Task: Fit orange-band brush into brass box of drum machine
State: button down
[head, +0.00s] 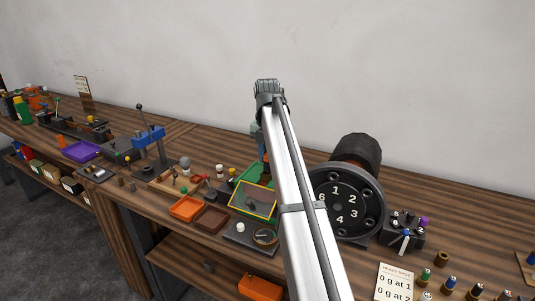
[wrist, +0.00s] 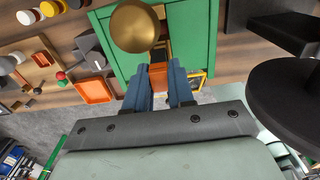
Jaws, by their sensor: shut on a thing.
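My gripper (wrist: 158,72) is shut on a small block with an orange face (wrist: 158,77), which I take to be the orange-band brush. The blue fingers stand on both sides of it. In the wrist view it is in front of a green frame (wrist: 203,38), with a brass ball (wrist: 135,27) just beyond the fingers. Dark and brass-brown parts show inside the frame; I cannot tell whether one is the brass box, or whether the brush touches anything. In the head view my arm hides most of the green machine (head: 244,174) and the held brush.
A black numbered drum or dial (head: 338,207) stands right of my arm. An orange tray (head: 186,207) and a brown tray (head: 210,219) lie left. A yellow-edged panel (head: 252,201) stands in front of the green machine. Several banded pieces (head: 450,284) stand at the lower right.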

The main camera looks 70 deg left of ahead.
jog(key=shift+f, duration=1.5)
jog(key=c, duration=0.9)
grip_release()
notch_tip(320, 180, up, 14)
jog(key=shift+f, duration=0.1)
dwell(0.4)
